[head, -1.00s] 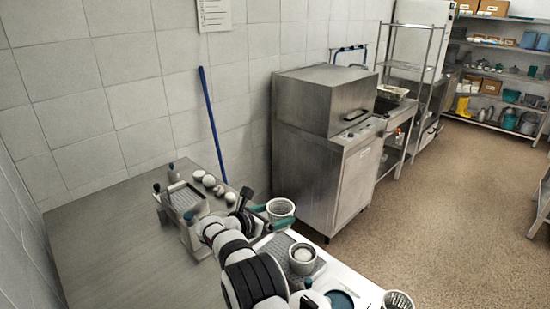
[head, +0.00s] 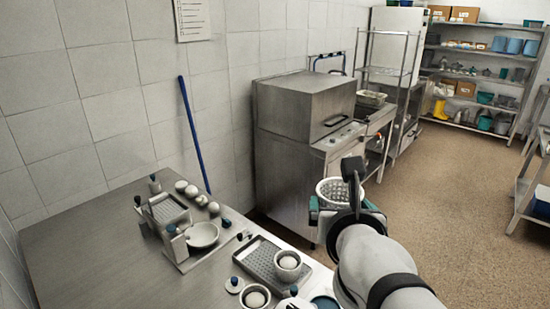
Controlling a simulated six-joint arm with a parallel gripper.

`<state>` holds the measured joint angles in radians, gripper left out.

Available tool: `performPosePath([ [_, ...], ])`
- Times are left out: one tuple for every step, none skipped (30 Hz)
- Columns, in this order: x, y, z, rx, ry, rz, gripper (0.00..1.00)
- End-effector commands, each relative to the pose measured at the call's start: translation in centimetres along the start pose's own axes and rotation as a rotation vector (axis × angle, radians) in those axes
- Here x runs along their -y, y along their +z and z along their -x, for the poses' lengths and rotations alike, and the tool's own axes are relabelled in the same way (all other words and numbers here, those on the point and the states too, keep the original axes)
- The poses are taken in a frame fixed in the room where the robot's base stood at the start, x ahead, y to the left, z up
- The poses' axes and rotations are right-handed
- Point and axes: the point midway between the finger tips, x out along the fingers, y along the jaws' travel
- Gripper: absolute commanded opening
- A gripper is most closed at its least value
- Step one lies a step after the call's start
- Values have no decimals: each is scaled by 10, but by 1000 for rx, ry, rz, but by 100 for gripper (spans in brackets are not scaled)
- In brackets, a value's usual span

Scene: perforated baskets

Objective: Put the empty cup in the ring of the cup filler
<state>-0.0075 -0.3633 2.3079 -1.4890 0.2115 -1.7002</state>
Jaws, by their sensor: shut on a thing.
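My gripper (head: 341,209) is shut on a white perforated cup (head: 335,187) and holds it up, right of the table. Its teal fingers lie at the cup's sides, and my arm hides part of it. The cup's inside looks speckled; whether these are holes or contents is unclear. A grey stand with a grid top and dark knobs (head: 168,209) stands on the left of the table, well away from my gripper. It may be the cup filler; I cannot make out its ring for certain. A white bowl (head: 203,236) sits at its front.
A perforated tray (head: 262,258) lies near the table's right edge, with a filled white cup (head: 288,262) at its corner. Another round cup (head: 255,297) stands in front. Several white round things (head: 196,194) lie behind the stand. A steel machine (head: 305,140) stands beyond the table.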

Motion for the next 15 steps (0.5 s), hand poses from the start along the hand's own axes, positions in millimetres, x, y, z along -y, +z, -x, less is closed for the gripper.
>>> performPosePath([
  [14,-5,0,-1,17,7,40],
  [18,-8,1,-2,36,15,40],
  [24,-12,3,-1,60,23,40],
  [27,-15,5,-1,77,28,40],
  [30,-18,6,-2,93,33,40],
  [34,-22,9,-2,113,38,40],
  [36,-26,11,-3,128,43,40],
  [38,-29,12,-4,144,47,40],
  [40,-33,11,-7,167,54,40],
  [42,-36,8,-10,187,59,40],
  [43,-40,3,-15,209,66,40],
  [45,-46,-6,-18,241,79,40],
  [47,-49,-12,-19,263,88,40],
  [49,-52,-19,-18,284,97,40],
  [52,-58,-28,-17,315,109,40],
])
